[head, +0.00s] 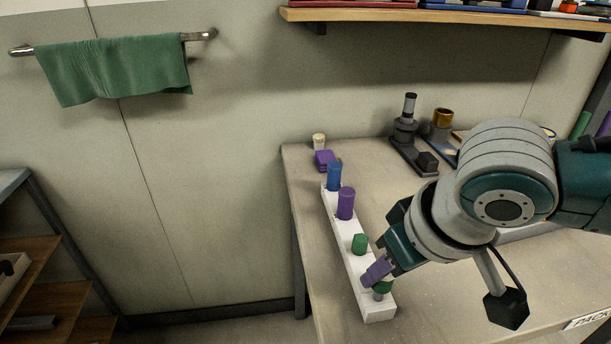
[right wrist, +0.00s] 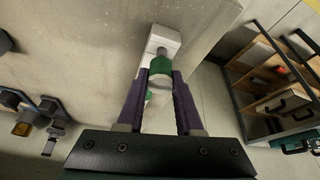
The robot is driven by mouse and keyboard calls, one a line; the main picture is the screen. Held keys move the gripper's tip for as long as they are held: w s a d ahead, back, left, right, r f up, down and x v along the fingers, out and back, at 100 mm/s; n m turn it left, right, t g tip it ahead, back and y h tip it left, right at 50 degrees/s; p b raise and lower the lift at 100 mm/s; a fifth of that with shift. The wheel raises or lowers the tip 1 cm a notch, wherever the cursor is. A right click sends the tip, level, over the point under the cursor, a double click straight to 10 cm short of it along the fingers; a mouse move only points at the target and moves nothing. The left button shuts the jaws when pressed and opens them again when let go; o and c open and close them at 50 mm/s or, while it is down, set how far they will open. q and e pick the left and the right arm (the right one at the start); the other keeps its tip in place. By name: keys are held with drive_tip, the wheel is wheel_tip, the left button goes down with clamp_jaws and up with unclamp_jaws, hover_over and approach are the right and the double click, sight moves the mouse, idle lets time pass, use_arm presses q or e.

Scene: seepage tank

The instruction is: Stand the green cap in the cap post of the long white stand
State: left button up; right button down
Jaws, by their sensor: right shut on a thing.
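The long white stand (head: 377,308) runs along the left part of the table, and its end also shows in the right wrist view (right wrist: 165,34). My right gripper (head: 376,276) is over its near end, shut on the green cap (head: 384,287). In the right wrist view the green cap (right wrist: 161,67) is between the fingertips. A grey post (head: 379,296) shows just below the cap; I cannot tell whether the cap is seated in it. A second green piece (head: 359,243), a purple cylinder (head: 346,204) and a blue cylinder (head: 333,176) stand farther along the stand. My left gripper is out of view.
A purple block (head: 324,160) and a small pale cylinder (head: 319,142) are at the table's back left corner. A dark fixture (head: 407,134) and a brass-coloured cup (head: 442,121) stand farther back. A wall shelf (head: 440,16) hangs above.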

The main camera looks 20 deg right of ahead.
drive_tip(key=shift+f, duration=0.2)
drive_tip(key=shift+r, duration=0.1)
idle(0.4)
drive_tip(key=shift+p, duration=0.4)
drive_tip(key=shift+f, duration=0.4)
drive_tip(key=shift+r+p, duration=0.1)
drive_tip(key=shift+p, duration=0.35)
drive_tip(key=shift+f, duration=0.4)
idle(0.7)
idle(0.4)
